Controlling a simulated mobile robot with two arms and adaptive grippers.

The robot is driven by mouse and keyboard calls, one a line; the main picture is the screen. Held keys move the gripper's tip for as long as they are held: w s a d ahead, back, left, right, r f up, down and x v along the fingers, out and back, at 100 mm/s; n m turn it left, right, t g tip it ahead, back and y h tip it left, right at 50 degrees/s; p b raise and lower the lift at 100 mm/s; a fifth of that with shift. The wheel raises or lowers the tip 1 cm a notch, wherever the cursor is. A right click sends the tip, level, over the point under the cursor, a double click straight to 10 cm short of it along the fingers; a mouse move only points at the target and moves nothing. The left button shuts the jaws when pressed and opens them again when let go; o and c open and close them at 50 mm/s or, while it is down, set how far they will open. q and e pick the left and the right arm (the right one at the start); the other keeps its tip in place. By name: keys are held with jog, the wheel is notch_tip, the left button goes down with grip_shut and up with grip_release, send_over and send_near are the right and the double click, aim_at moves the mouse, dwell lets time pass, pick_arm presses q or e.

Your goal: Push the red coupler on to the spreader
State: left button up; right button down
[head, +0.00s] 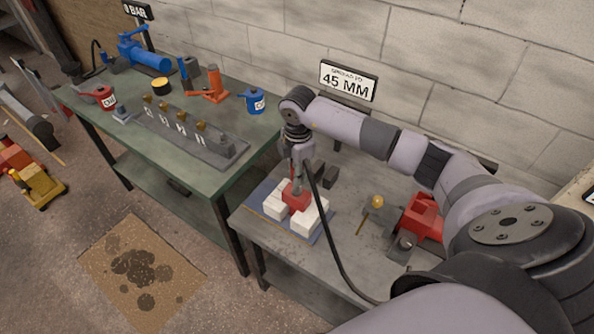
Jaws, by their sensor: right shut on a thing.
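My right gripper (297,172) points down over the near bench and is shut on a thin red piece, which looks like the red coupler (294,168); the fingers hide most of it. A black hose (326,220) runs from beside the gripper down the bench. Directly below is a red body, likely the spreader (296,198), between white blocks (307,217) on a blue mat (257,203). I cannot tell whether coupler and spreader touch. My left gripper is not in view.
A sign reading 45 MM (347,82) stands behind. The green bench (215,90) holds a blue pump (144,55), a grey rack (190,135) and cans. A stained mat (180,283) lies on the floor.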

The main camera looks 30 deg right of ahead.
jog(key=shift+f+b, duration=1.3)
jog(key=shift+f, duration=0.65)
jog(key=c, duration=1.2)
grip_release()
notch_tip(320, 180, up, 12)
jog(key=shift+s, duration=0.1)
